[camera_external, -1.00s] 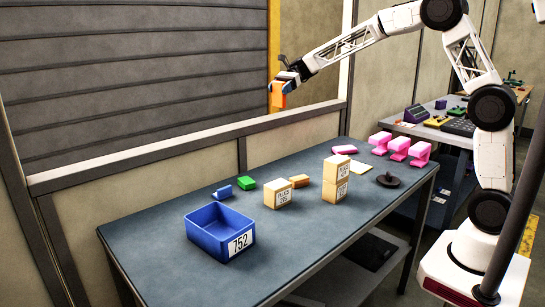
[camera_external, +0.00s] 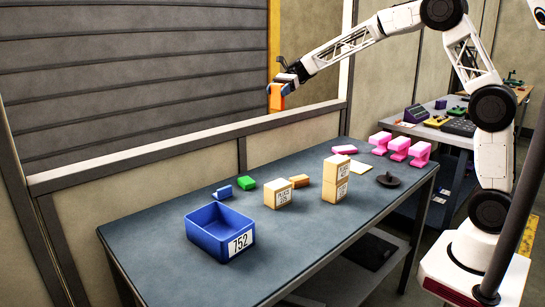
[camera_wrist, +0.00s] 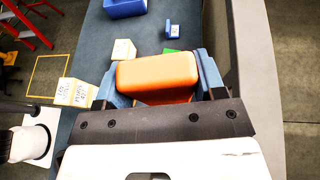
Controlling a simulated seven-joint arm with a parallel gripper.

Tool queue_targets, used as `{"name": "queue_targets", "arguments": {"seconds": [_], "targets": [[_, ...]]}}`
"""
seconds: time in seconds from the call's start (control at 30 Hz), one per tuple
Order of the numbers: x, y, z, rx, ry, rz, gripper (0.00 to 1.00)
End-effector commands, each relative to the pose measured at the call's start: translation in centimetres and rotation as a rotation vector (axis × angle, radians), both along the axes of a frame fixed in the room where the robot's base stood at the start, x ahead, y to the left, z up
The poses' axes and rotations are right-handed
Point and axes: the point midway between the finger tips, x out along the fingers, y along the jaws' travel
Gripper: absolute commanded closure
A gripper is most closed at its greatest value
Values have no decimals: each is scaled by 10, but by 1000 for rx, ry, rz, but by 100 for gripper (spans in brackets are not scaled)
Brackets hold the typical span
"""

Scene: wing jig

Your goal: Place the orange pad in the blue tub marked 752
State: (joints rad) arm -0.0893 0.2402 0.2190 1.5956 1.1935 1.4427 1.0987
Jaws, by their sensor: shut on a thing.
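The orange pad (camera_wrist: 157,72) is held between the blue fingers of my gripper (camera_wrist: 160,78) in the wrist view. In the external view my gripper (camera_external: 278,88) is high above the back of the table, with the pad (camera_external: 276,101) hanging under it. The blue tub marked 752 (camera_external: 203,237) stands upright on the table at the front left, well below and left of my gripper. Its visible inside is empty. Part of the tub (camera_wrist: 126,8) shows at the top of the wrist view.
Near the tub are a small blue piece (camera_external: 222,192), a green block (camera_external: 246,183), a labelled wooden block (camera_external: 277,194) and an orange-brown block (camera_external: 301,180). Stacked wooden blocks (camera_external: 336,180) stand mid-table. Pink pieces (camera_external: 398,149) and a dark round part (camera_external: 388,181) are at right.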

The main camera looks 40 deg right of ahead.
Motion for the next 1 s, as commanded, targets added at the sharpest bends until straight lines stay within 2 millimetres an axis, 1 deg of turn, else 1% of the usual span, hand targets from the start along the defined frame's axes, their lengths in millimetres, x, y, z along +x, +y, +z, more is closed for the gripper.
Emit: {"name": "queue_targets", "arguments": {"seconds": [0.17,0.37,0.4,0.6,0.77,1.0], "targets": [[-18,33,-9,0,-1,46,61],[-49,82,-26,0,1,118,61],[-56,92,-29,0,2,132,61],[-94,140,-45,0,0,209,61],[-127,176,-59,0,1,270,61],[-179,224,-78,-1,1,360,61]]}}
